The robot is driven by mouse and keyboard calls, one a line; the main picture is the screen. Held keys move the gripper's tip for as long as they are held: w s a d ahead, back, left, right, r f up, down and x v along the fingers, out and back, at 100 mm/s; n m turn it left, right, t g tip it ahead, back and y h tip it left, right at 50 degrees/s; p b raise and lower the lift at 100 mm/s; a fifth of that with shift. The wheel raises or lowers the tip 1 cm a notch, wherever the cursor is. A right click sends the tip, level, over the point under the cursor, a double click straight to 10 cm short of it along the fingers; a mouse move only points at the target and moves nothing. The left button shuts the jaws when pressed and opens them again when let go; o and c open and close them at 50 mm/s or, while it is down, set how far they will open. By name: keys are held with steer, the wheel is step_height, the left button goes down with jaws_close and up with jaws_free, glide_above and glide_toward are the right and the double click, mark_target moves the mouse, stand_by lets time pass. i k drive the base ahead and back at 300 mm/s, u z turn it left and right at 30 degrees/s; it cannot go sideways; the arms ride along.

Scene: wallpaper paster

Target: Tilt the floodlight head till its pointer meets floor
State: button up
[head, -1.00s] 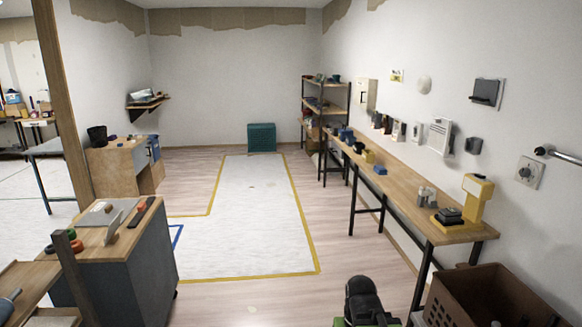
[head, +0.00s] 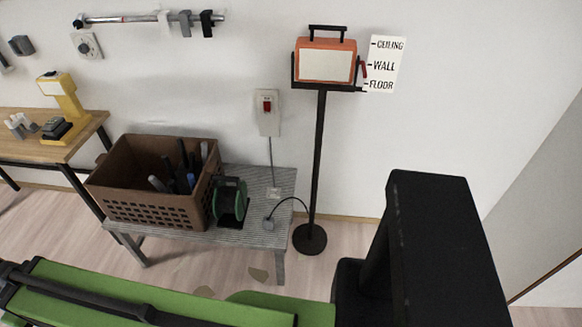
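The floodlight head (head: 325,62) is an orange box with a pale front panel and a black handle on top. It sits in a black bracket on a thin black stand (head: 318,160) with a round base on the floor. A white label card (head: 386,64) on the wall to its right reads CEILING, WALL and FLOOR from top to bottom. A small red piece (head: 364,69) at the head's right side lies near the WALL line. A thin dark bar runs from the bracket's lower right towards FLOOR; I cannot tell whether it is the pointer. My gripper is not discernible.
A grey slatted bench (head: 255,190) stands left of the stand, with a brown crate (head: 150,205) and a green reel (head: 231,200). A cable runs from the bench towards the stand. A workbench (head: 75,140) is at far left. My green and black body fills the foreground.

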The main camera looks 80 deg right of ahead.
mark_target(318, 59)
steer(key=u, duration=0.95)
steer(key=i, duration=0.6)
steer(key=z, duration=4.45)
steer(key=i, duration=0.55)
steer(key=u, duration=0.05)
steer(key=k, duration=0.35)
steer(key=u, duration=0.05)
